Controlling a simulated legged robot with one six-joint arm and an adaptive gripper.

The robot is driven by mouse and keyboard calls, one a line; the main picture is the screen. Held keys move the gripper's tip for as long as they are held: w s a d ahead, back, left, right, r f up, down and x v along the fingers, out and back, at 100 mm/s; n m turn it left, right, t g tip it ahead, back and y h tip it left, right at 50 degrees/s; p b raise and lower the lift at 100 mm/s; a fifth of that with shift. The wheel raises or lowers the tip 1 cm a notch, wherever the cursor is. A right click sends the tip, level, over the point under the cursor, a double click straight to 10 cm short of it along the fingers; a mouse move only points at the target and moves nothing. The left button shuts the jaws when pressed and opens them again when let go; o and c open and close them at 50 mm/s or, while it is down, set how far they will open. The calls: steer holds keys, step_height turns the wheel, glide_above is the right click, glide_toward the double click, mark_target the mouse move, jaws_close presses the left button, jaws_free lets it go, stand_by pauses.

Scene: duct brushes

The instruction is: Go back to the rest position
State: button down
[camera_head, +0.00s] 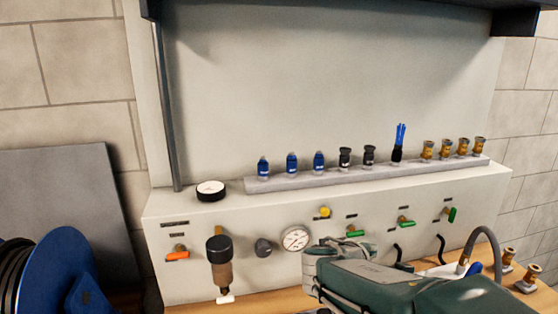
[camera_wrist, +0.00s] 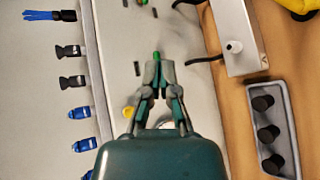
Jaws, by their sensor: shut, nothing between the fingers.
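My gripper (camera_wrist: 157,68) shows in the wrist view with its two fingers closed together and nothing held between them. In that view it is in front of the pale panel, and a small green lever (camera_wrist: 156,56) shows just past its tips. In the head view my green arm (camera_head: 395,290) crosses the bottom right, in front of the panel's lower part (camera_head: 290,285). The fingertips cannot be made out there.
A grey rack (camera_head: 370,173) holds blue, black and brass fittings and one blue brush (camera_head: 400,140). A gauge (camera_head: 295,238), an orange lever (camera_head: 177,254) and a dark-capped filter (camera_head: 220,265) are on the panel. A blue reel (camera_head: 60,275) stands left. A dark shelf (camera_head: 450,3) overhangs.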

steer(key=s+d+f+m+g+y, duration=0.2)
steer(key=s+m+g+y, duration=0.15)
steer(key=s+m, duration=0.6)
steer(key=s+a+m+y, duration=0.3)
steer(key=s+a+y, duration=0.3)
steer(key=s, duration=0.6)
steer(key=shift+a+f, duration=0.4)
steer(key=shift+a, duration=0.25)
steer(key=shift+s, duration=0.1)
